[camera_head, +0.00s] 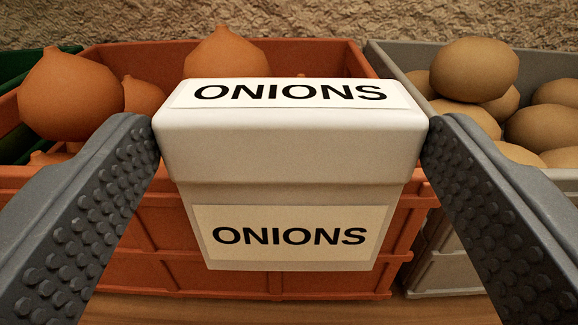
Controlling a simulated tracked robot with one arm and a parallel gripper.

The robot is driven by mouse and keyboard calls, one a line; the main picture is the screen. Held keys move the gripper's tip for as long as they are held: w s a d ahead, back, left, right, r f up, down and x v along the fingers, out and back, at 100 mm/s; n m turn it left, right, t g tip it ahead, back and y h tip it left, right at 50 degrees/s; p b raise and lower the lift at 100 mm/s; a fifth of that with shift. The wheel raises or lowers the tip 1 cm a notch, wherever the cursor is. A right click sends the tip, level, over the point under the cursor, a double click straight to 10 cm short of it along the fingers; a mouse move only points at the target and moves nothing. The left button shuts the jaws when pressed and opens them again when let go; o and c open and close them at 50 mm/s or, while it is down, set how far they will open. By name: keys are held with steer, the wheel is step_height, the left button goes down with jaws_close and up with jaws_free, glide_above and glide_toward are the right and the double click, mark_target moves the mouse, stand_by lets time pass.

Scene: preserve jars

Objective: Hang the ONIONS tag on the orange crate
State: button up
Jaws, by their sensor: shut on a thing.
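The ONIONS tag (290,150) is a white block with "ONIONS" on its top and on its front face. My gripper (290,135) is shut on the tag, with one grey studded finger against each side. The orange crate (160,235) stands right behind the tag and holds several onions (70,92). The tag covers the middle of the crate's front wall and part of its front rim. I cannot tell whether the tag touches the rim.
A grey crate (440,250) of potatoes (474,68) stands close on the right of the orange crate. Part of a green crate (12,68) shows at the left edge. A wooden surface (250,308) lies below, and a rough stone-like wall (300,18) is behind.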

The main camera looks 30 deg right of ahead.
steer(key=shift+f, duration=0.3)
steer(key=o, duration=0.9)
steer(key=shift+c, duration=0.2)
steer(key=b+v, duration=0.8)
steer(key=v, duration=0.5)
steer(key=shift+s+a, duration=0.25)
steer(key=shift+s, duration=0.05)
